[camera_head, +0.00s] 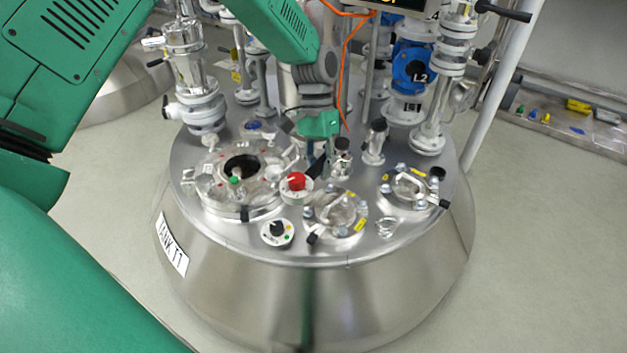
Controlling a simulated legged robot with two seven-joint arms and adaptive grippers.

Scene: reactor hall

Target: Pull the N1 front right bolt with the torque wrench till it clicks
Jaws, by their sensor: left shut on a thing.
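My left gripper (322,128) reaches down over the tank lid (375,240), behind the red knob and the front flange. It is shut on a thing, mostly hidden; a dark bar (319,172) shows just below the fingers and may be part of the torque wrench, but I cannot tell. Two bolted flanged covers show: one at the front middle (336,212) and one at the right (409,188), each with bolts around its rim and yellow tags. The N1 marking is not readable, so I cannot tell which bolt is the front right one. My right gripper is not in view.
A round manway (240,172) with a dark opening, a red knob (296,184) and a black-and-white dial (277,232) stand close by. Valve pipes, one with a blue L2 body (411,68), rise behind. An orange cable (346,60) hangs beside my left wrist.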

